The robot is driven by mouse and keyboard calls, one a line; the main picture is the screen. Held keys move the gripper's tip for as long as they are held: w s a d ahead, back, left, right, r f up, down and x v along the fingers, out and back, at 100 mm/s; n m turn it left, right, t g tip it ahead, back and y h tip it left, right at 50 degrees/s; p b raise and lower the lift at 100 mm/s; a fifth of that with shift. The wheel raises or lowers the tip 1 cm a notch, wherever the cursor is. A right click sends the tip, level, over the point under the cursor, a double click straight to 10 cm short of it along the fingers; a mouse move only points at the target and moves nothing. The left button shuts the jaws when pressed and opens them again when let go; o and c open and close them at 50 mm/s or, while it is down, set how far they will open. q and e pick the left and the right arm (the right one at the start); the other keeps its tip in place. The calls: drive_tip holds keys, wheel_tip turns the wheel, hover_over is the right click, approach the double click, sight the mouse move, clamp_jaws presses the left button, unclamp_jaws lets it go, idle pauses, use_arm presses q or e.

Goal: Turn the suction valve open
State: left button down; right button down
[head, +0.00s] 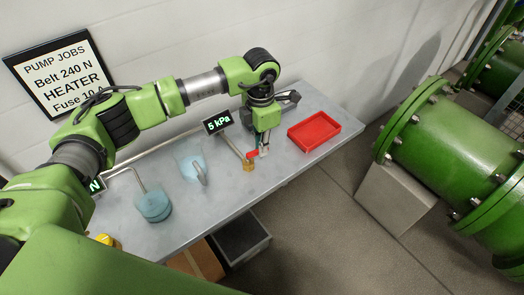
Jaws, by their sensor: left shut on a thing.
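The suction valve has a brass body (248,166) and a red handle (252,155), near the front edge of the grey table. A thin pipe runs from it up towards a display reading 5 kPa (217,121). My left gripper (264,150) reaches down from above, just right of the brass body, with its fingers shut on the red handle. The fingers partly hide the handle's right end. My right gripper is out of view.
A red tray (314,131) stands right of the gripper on the table (318,98). Blue-tinted vessels (153,205) stand to the left. A dark crate (241,238) and a brown box (196,262) are below the front edge. Large green pipework (450,155) stands at the right.

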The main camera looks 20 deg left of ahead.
use_arm(q)
drive_tip(key=shift+w+a+n+b, duration=0.3)
drive_tip(key=shift+n+b, duration=0.1)
drive_tip(key=shift+n, duration=0.5)
drive_tip(key=c, duration=2.1)
unclamp_jaws()
wheel_tip(320, 180, up, 12)
